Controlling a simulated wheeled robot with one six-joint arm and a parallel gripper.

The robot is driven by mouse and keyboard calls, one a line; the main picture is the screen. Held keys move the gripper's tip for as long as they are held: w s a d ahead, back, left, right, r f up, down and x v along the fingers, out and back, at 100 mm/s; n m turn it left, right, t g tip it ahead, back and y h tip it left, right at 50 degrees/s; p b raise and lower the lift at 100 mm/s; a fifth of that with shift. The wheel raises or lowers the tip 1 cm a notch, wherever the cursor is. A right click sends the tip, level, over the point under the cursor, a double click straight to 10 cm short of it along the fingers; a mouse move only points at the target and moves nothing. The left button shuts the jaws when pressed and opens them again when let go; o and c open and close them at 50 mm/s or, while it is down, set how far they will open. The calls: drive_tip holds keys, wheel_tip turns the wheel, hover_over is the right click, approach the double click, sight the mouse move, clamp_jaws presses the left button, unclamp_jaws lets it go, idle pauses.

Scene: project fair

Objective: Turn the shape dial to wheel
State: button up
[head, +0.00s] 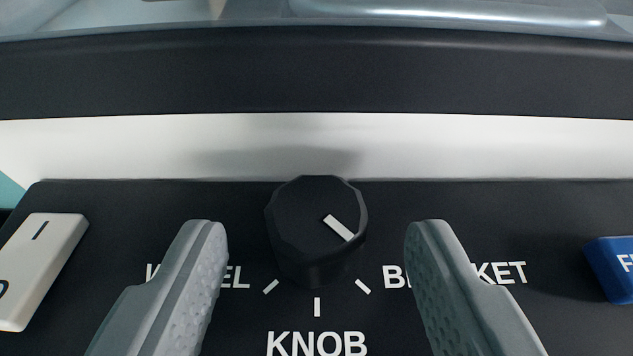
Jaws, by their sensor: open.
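The shape dial (303,225) is a black faceted knob on a black panel in the middle of the head view. Its white pointer line is toward the lower right, in the direction of the tick beside BRACKET. White ticks and the labels WHEEL, KNOB and BRACKET lie around its near side; WHEEL and BRACKET are partly hidden by my fingers. My gripper (316,245) is open, with one grey finger on each side of the dial. Gaps show between both fingers and the dial, so neither appears to touch it.
A white rocker switch (42,268) is at the left of the panel (120,215). A blue button (613,268) is at the right edge, its label cut off. A white band and a dark ledge (316,78) run behind the dial, with a clear cover above.

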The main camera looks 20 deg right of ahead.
drive_tip(key=shift+w+d+f, duration=0.2)
drive_tip(key=shift+w+f, duration=0.1)
drive_tip(key=shift+w, duration=0.35)
drive_tip(key=c, duration=1)
drive_tip(key=shift+o, duration=0.2)
drive_tip(key=shift+a+m+h, duration=0.1)
drive_tip(key=shift+m+h, duration=0.2)
drive_tip(key=m+g+h, duration=0.1)
drive_tip(key=m+h, duration=0.1)
drive_tip(key=m+g+h, duration=0.1)
drive_tip(key=m+h, duration=0.1)
drive_tip(key=shift+w+a+g, duration=0.2)
drive_tip(key=shift+a+g, duration=0.15)
drive_tip(key=shift+g, duration=0.05)
drive_tip(key=shift+w+a+m+g+h, duration=0.1)
drive_tip(key=shift+w+m+g+h, duration=0.05)
drive_tip(key=shift+m+g+h, duration=0.75)
drive_tip(key=shift+w+m+g+h, duration=0.1)
drive_tip(key=shift+m+g+h, duration=0.5)
drive_tip(key=shift+m+g, duration=0.5)
drive_tip(key=shift+m, duration=0.3)
